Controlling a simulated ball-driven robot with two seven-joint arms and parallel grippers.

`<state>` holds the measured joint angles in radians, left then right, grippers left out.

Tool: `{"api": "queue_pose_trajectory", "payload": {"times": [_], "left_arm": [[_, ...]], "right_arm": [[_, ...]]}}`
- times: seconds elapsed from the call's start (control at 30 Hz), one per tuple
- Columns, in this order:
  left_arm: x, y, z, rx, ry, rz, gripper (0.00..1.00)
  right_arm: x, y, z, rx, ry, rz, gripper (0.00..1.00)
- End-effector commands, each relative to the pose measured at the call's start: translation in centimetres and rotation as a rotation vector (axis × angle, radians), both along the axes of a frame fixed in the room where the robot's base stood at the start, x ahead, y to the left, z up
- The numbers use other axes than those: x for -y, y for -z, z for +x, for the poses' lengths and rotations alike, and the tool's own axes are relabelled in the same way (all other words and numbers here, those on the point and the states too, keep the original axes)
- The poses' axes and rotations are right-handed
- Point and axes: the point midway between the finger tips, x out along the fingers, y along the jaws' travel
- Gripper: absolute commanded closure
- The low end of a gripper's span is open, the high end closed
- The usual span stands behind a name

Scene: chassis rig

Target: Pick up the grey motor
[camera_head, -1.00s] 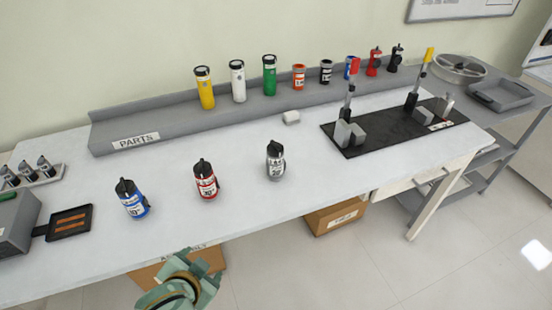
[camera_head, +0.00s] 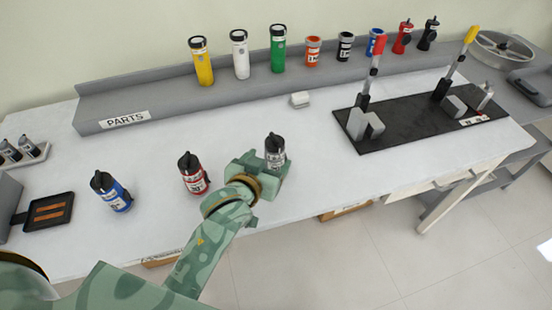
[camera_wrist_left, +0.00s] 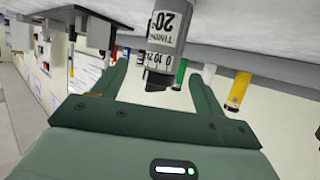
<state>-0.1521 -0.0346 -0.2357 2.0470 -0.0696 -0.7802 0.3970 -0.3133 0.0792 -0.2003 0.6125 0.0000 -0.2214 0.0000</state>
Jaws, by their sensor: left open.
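The grey motor (camera_head: 275,148) stands upright on the white table, with a black cap and a white label. It also shows in the left wrist view (camera_wrist_left: 168,38), upside down, with its capped end between the two fingers in the picture. My left gripper (camera_head: 263,165) is open and right at the motor, low over the table. Its fingers (camera_wrist_left: 158,72) lie on either side of the motor; whether they touch it I cannot tell. The motor's lower part is partly hidden by the gripper in the head view. My right gripper is not in view.
A red motor (camera_head: 194,174) stands left of my left gripper, and a blue motor (camera_head: 110,192) farther left. A black mat (camera_head: 410,128) with clamps lies to the right. A grey parts shelf (camera_head: 160,110) with several cylinders runs along the back.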

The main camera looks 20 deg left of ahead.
Motion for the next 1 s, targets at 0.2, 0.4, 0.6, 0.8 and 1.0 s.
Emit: {"api": "queue_pose_trajectory", "payload": {"times": [0.2,0.4,0.6,0.8,1.0], "left_arm": [[0.1,1.0,1.8,-0.001,-0.001,0.001,0.28],[0.0,2.9,4.6,-0.002,0.0,0.002,0.28],[0.1,3.2,6.2,-0.002,0.0,0.0,0.28],[0.1,3.1,6.1,-0.001,0.0,0.0,0.34],[0.1,3.1,6.1,-0.001,-0.001,0.001,0.89]], "right_arm": [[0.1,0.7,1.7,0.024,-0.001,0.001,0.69],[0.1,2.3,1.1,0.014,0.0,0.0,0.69],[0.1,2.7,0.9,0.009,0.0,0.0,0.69],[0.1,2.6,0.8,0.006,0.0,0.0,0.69],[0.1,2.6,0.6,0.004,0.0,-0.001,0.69]]}}
